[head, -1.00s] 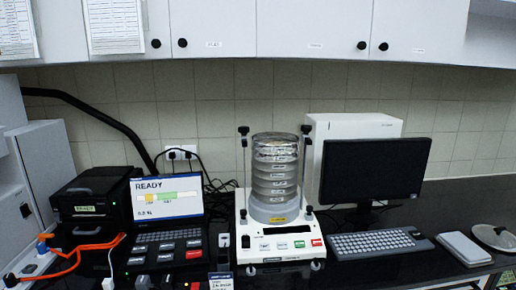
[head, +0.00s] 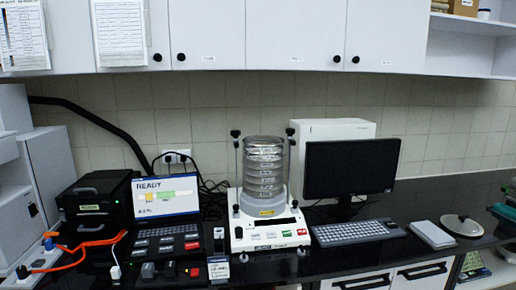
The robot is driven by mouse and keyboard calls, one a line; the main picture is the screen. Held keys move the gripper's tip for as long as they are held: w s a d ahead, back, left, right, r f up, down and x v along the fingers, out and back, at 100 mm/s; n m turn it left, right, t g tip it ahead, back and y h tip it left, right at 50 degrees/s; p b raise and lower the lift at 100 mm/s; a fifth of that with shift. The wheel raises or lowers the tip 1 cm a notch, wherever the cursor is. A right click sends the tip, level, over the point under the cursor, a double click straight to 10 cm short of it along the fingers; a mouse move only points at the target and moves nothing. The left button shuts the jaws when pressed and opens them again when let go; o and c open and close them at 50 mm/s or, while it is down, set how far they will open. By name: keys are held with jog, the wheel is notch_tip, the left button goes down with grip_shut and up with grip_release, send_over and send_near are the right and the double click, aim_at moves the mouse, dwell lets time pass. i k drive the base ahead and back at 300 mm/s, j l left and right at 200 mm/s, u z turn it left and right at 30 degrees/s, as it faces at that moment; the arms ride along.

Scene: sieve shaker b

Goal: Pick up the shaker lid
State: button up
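The shaker lid appears to be the round, shallow, pale disc with a dark knob (head: 461,225) lying on the dark counter at the far right. It lies apart from the sieve shaker (head: 268,235), a white base with a control panel. A stack of round metal sieves (head: 263,177) stands upright on the shaker between two vertical rods with black knobs. The top of the stack looks clear or glassy. My gripper is not in view.
A pale flat box (head: 433,235) lies just left of the lid, with a keyboard (head: 357,231) and a monitor (head: 351,168) further left. A laptop (head: 166,205) and black device (head: 93,207) stand at left. Cabinets (head: 295,35) hang above. Open shelving (head: 473,47) shows at upper right.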

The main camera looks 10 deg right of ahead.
aim_at(462, 226)
jog(key=z, duration=1.6)
jog(key=i+l+u, duration=0.3)
jog(key=i, duration=0.7)
jog(key=i+l+u, duration=0.3)
jog(key=i+l, duration=0.45)
jog(key=i, duration=0.15)
jog(key=i+l+u, duration=0.3)
jog(key=i+l, duration=0.5)
jog(key=i, duration=0.05)
